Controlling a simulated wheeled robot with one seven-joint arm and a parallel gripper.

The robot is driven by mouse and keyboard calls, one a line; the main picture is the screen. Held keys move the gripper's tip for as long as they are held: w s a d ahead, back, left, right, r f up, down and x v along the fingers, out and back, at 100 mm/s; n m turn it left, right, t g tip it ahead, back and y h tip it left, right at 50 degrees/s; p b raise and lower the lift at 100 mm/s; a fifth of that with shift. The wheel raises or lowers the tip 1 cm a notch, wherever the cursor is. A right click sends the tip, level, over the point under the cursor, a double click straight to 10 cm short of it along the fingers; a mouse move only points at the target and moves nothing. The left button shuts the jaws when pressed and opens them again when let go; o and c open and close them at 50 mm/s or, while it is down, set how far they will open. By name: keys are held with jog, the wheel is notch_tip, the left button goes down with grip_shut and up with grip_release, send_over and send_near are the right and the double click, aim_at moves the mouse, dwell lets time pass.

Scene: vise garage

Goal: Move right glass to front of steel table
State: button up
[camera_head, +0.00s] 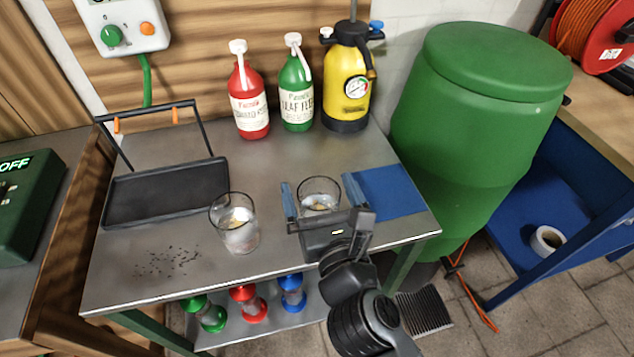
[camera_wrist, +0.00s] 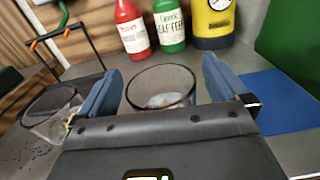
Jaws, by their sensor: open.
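The right glass (camera_head: 319,189) stands upright on the steel table (camera_head: 300,160), with something pale inside. My gripper (camera_head: 322,191) is open, its two blue fingers on either side of this glass. In the wrist view the right glass (camera_wrist: 160,88) sits between the spread fingers (camera_wrist: 160,85), and its lower part is hidden behind the gripper body. I cannot tell whether either finger touches it. The left glass (camera_head: 236,224) stands upright to the left, nearer the front edge. It also shows in the wrist view (camera_wrist: 52,110), left of the left finger.
A black tray (camera_head: 165,190) with a raised handle is at the left. A red bottle (camera_head: 248,100), a green bottle (camera_head: 296,90) and a yellow sprayer (camera_head: 346,90) line the back. A blue mat (camera_head: 390,192) lies at the right. Dark specks (camera_head: 168,262) lie front left.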

jog(key=b+v, duration=0.1)
jog(key=v, duration=0.9)
jog(key=shift+s, duration=0.1)
jog(key=s+d+n+h, duration=0.4)
jog(key=s+d+n, duration=0.8)
jog(key=d+n, duration=0.3)
jog(key=s+d+r+n+g+h, duration=0.1)
jog(key=s+d+n, duration=0.3)
jog(key=s+n, duration=1)
jog(key=shift+s+r+n+g, duration=0.3)
jog(key=shift+n+g, duration=0.5)
jog(key=shift+n, duration=1.4)
jog(key=shift+d+f, duration=0.1)
jog(key=shift+c, duration=0.2)
